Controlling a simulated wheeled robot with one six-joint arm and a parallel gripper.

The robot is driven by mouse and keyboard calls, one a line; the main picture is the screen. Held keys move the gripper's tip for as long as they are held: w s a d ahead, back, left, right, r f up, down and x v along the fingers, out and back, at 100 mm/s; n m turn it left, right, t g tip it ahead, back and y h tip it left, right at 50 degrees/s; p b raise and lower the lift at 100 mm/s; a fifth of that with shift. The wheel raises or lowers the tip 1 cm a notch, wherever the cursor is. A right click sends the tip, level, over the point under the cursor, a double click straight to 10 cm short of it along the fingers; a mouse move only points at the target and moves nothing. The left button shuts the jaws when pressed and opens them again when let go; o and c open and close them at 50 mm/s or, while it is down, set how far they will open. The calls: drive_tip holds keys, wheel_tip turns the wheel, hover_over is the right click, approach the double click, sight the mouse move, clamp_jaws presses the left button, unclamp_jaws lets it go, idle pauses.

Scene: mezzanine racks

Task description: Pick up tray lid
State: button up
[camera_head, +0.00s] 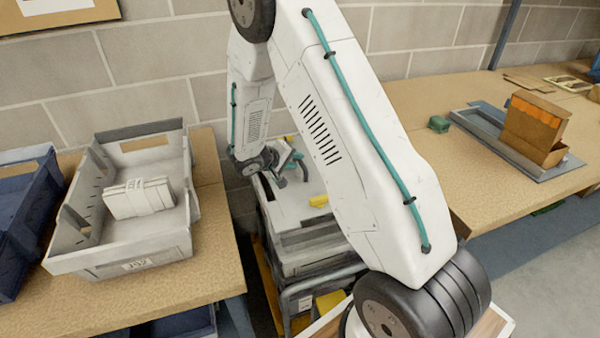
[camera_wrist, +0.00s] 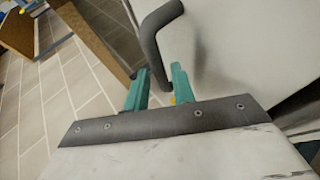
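The tray lid (camera_head: 290,205) is a pale, flat cover on top of a stack of grey trays on a cart, in the middle of the head view. In the wrist view its pale surface (camera_wrist: 235,50) fills the upper right, with a dark grey bent handle (camera_wrist: 158,40). My gripper (camera_head: 292,165) is at the lid's far side, partly hidden by my arm. In the wrist view the teal fingers of my gripper (camera_wrist: 160,80) stand either side of the handle with little gap, and appear shut on it. Whether the lid is raised does not show clearly.
A grey tote (camera_head: 120,262) with a white bundle (camera_head: 138,197) stands on the left table, beside a dark blue tote (camera_head: 22,205). A block wall (camera_head: 140,65) stands close behind.

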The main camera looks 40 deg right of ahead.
sight(298, 160)
drive_tip(key=x, duration=0.3)
clamp_jaws()
drive_tip(key=shift+w, duration=0.1)
drive_tip(key=shift+r, duration=0.15)
